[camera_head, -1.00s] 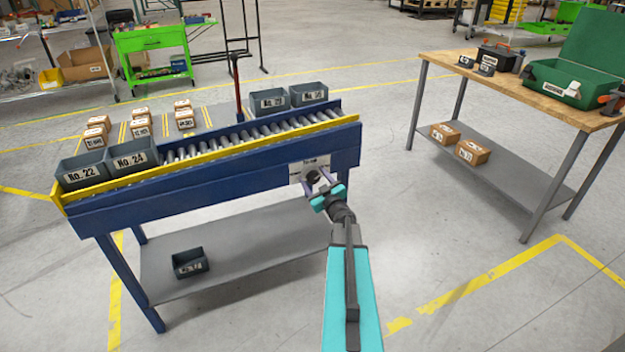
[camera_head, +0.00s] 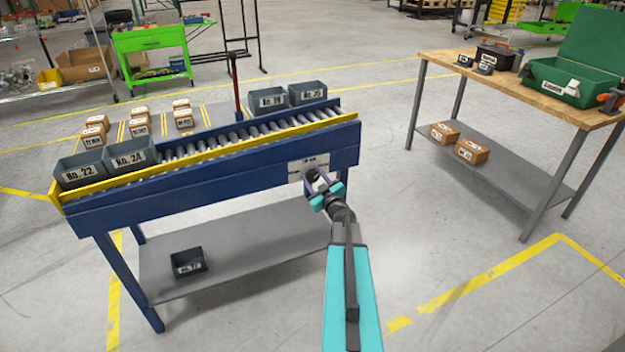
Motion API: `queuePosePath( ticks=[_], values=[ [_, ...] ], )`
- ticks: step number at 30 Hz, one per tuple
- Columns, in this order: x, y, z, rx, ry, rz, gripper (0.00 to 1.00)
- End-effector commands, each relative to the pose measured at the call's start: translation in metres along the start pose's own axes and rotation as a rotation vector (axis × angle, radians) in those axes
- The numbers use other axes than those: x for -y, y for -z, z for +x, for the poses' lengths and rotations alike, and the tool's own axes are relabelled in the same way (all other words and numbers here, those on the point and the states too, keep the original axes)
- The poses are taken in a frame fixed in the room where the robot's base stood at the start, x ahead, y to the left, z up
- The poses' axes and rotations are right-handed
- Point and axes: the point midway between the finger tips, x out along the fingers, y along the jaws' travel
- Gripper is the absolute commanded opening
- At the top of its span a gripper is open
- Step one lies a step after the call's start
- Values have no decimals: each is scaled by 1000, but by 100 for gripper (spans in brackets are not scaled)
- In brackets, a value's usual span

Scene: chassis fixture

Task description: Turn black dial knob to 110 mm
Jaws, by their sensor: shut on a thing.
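The black dial knob (camera_head: 312,175) is on a pale label plate (camera_head: 296,168) on the blue side of the roller conveyor (camera_head: 215,178), near its right end. My gripper (camera_head: 318,186) is at the knob, with its fingers shut on it. The gripper partly covers the knob and the plate. The scale marks and the knob's pointer are too small to read.
Grey bins No. 22 (camera_head: 82,170) and No. 24 (camera_head: 130,155) stand at the conveyor's left end, with two more at its right end. A small bin (camera_head: 188,262) is on the lower shelf. A wooden workbench (camera_head: 520,85) stands at right. The floor between is clear.

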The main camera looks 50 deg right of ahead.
Motion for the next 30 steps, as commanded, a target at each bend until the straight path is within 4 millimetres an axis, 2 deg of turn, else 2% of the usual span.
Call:
queuePosePath(
  ticks=[8,30],
  values=[
    [4,-1,2,-5,3,-179,19],
    [4,0,2,-7,0,-830,19]
  ],
)
